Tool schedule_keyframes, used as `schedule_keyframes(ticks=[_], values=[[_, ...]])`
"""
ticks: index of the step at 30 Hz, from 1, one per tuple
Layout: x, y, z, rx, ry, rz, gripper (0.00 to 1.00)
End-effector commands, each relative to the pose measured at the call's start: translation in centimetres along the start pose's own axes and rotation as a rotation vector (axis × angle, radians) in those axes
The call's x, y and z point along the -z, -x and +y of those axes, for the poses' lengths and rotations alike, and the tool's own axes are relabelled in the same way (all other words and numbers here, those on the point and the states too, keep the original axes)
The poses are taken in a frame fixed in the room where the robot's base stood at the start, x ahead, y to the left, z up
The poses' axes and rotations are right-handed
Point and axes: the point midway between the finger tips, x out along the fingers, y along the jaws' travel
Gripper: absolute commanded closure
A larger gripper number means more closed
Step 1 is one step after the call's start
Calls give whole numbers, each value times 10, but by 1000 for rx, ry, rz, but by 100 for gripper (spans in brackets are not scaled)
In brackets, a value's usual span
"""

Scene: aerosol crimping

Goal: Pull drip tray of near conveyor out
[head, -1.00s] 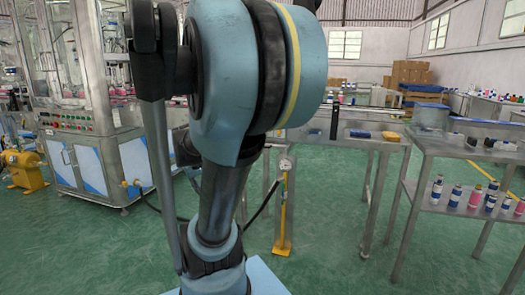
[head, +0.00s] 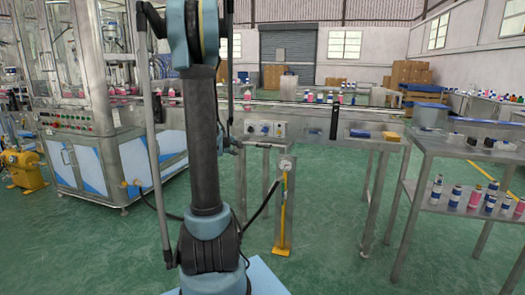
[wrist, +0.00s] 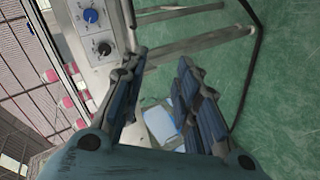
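The near conveyor (head: 300,108) runs across the head view behind my arm, with bottles on its belt. A grey control box with knobs (head: 265,128) is on its front side. This box also shows in the wrist view (wrist: 92,28), upper left, beyond my fingers. My gripper (wrist: 162,58) is open in the wrist view, with nothing between its two dark blue fingers. In the head view it is mostly hidden by my arm, close to the conveyor's front. I cannot clearly make out a drip tray; my arm hides part of the conveyor's underside.
A yellow stand with a gauge (head: 284,205) and a black hose stands before the conveyor. A steel table (head: 470,152) with bottles on its lower shelf is on the right. A filling machine (head: 85,150) is on the left. Green floor is clear in front.

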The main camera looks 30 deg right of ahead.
Motion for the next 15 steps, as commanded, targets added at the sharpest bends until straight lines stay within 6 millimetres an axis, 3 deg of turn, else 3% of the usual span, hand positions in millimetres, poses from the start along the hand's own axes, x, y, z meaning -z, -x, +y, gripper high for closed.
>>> schedule_keyframes(ticks=[1, 6, 15], values=[[-1, -17, 6, -26, 22, 3, 71], [-5, -64, 22, -112, 109, 17, 71], [-22, -138, 35, -241, 270, 33, 71]])
